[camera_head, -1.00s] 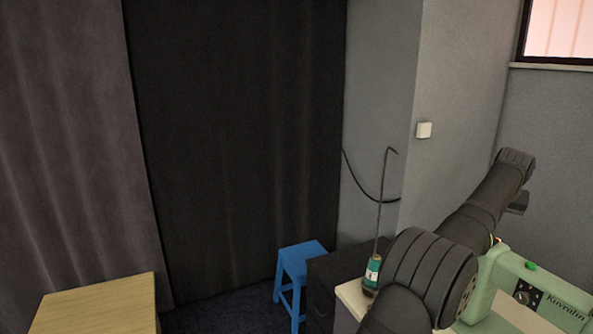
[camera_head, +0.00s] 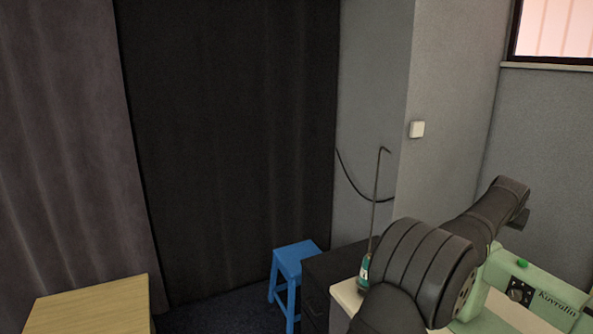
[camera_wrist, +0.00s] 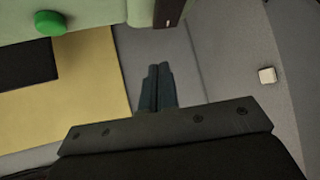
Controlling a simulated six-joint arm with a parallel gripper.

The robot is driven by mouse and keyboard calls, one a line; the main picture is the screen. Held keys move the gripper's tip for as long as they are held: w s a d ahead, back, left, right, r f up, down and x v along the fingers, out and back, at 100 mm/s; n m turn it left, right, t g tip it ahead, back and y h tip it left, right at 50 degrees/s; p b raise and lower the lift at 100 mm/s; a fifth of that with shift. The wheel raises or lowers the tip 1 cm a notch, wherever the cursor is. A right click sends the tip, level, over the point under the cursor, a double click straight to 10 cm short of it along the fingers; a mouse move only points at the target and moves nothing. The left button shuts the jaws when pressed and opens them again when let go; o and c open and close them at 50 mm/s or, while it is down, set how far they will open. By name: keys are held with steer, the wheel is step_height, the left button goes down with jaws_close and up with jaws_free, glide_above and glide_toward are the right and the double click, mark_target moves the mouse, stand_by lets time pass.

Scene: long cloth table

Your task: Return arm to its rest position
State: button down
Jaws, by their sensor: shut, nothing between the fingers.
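My gripper (camera_wrist: 159,70) shows in the wrist view with its two dark fingers pressed together and nothing between them. It points toward a grey wall area, clear of any object. In the head view my black arm is folded at the lower right, in front of a pale green machine (camera_head: 541,276). The gripper's fingertips cannot be made out there.
A thin bent rod stands in a teal bottle (camera_head: 364,270) close beside my arm. A blue stool (camera_head: 295,254), a wooden table (camera_head: 90,300) and a dark cabinet (camera_head: 325,272) stand to the left. A green knob (camera_wrist: 50,23) shows near the gripper in the wrist view.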

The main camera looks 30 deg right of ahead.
steer(key=shift+s+a+f+m+h, duration=0.15)
steer(key=shift+s+f+m+h, duration=0.3)
steer(key=shift+s+f, duration=0.25)
steer(key=shift+s+a+f+m+h, duration=0.1)
steer(key=shift+s+f+m+h, duration=0.25)
steer(key=shift+s+f+h, duration=0.35)
steer(key=shift+s+r, duration=0.1)
